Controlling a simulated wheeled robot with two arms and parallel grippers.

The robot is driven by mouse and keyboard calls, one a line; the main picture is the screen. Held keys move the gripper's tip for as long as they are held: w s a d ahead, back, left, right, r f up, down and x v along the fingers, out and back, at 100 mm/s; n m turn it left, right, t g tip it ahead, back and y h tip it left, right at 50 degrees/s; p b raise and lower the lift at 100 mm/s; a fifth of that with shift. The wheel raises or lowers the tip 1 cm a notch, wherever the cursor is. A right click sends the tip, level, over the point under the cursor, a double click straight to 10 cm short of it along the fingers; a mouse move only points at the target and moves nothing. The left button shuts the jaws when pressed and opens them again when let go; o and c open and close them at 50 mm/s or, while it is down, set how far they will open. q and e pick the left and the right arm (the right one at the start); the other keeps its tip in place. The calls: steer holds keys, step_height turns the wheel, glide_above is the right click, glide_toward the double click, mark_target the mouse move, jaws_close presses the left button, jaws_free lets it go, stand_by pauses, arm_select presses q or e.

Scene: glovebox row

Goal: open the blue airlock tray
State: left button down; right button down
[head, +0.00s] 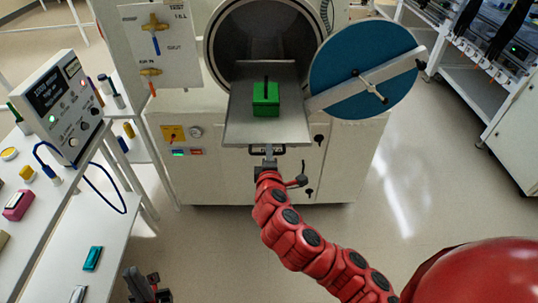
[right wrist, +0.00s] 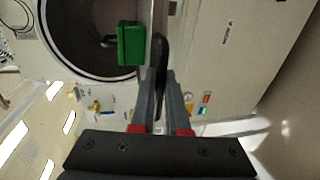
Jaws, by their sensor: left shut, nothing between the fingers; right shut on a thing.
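The airlock's round blue door (head: 345,78) stands swung open to the right of the round chamber opening (head: 235,30). The grey metal tray (head: 240,120) sticks out of the opening towards me. A green box (head: 266,105) with a dark upright handle stands on it; the box also shows in the right wrist view (right wrist: 131,44). My right gripper (head: 267,162) is shut on the tray's dark front handle (head: 282,149); its fingers (right wrist: 158,80) close around that handle in the right wrist view. My left gripper (head: 148,286) is shut and empty, low at the bottom left, away from the tray.
A bench (head: 55,230) with a control box (head: 60,105) and small coloured items stands at the left. A valve panel (head: 155,45) is left of the opening. A white rack (head: 470,50) stands at the back right. The floor (head: 430,190) to the right is clear.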

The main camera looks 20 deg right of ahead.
steer(key=shift+f, duration=0.15)
steer(key=c, duration=1.3)
jaws_free()
steer(key=o, duration=0.4)
steer(key=shift+s, duration=0.15)
steer(key=shift+s, duration=0.1)
steer(key=p+v, duration=0.9)
steer(key=v, duration=0.8)
steer(key=shift+s+a+p, duration=0.1)
steer(key=shift+a+p, duration=0.05)
steer(key=shift+p, duration=0.2)
